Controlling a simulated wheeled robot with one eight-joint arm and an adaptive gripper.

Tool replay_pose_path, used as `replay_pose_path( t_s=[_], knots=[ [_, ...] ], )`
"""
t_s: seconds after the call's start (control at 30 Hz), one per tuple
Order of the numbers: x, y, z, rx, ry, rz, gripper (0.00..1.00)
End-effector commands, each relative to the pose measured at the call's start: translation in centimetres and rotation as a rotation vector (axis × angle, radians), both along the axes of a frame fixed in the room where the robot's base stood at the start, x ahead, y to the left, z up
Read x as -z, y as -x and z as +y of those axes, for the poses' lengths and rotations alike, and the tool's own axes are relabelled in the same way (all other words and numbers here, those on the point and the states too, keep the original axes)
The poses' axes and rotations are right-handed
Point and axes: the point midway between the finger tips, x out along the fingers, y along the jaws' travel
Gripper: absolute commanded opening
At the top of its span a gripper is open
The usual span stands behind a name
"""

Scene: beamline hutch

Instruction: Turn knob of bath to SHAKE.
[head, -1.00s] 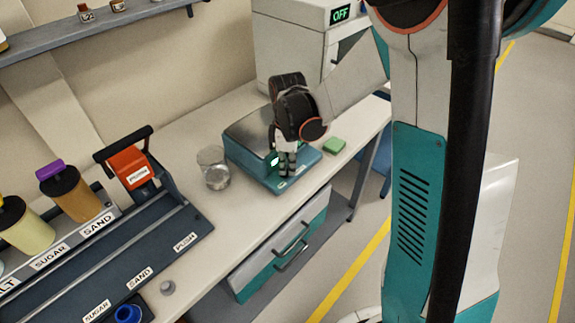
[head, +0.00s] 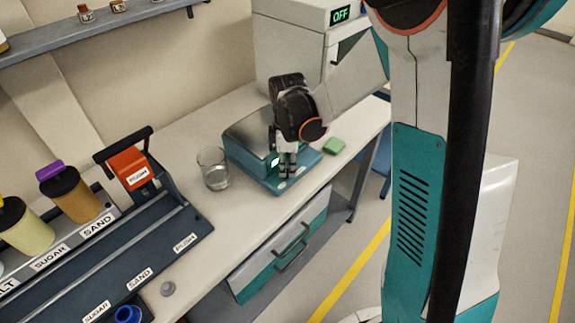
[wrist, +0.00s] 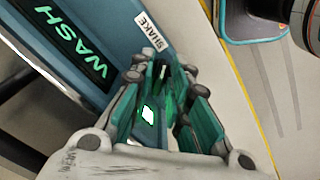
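The bath (head: 246,137) is a teal box with a steel lid on the bench in the head view. Its front panel fills the upper left of the wrist view, with a green display (wrist: 75,45) reading WASH and a white SHAKE label (wrist: 151,34). My gripper (head: 287,172) points down at the bath's front ledge. In the wrist view my gripper's fingers (wrist: 163,80) are close together, just below the SHAKE label. They appear closed around the dark knob, mostly hidden between them; its pointing direction cannot be read.
A glass beaker (head: 213,170) stands left of the bath, and a green block (head: 334,146) lies right of it. A white instrument (head: 290,40) reading OFF stands behind. A dark rack with an orange PUSH lever (head: 130,167) is at left.

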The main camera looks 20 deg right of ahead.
Motion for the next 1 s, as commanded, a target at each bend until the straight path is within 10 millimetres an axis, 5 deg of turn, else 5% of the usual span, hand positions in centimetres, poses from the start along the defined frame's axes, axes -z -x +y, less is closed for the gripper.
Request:
replay_pose_path(
  t_s=[0.27,0.7,1.0],
  knots=[
    [-2.0,0.0,0.0,0.0,0.0,0.0,0.17],
    [-10.1,0.0,0.0,0.0,0.0,0.0,0.17],
    [-12.0,0.0,0.0,0.0,0.0,0.0,0.17]
  ],
)
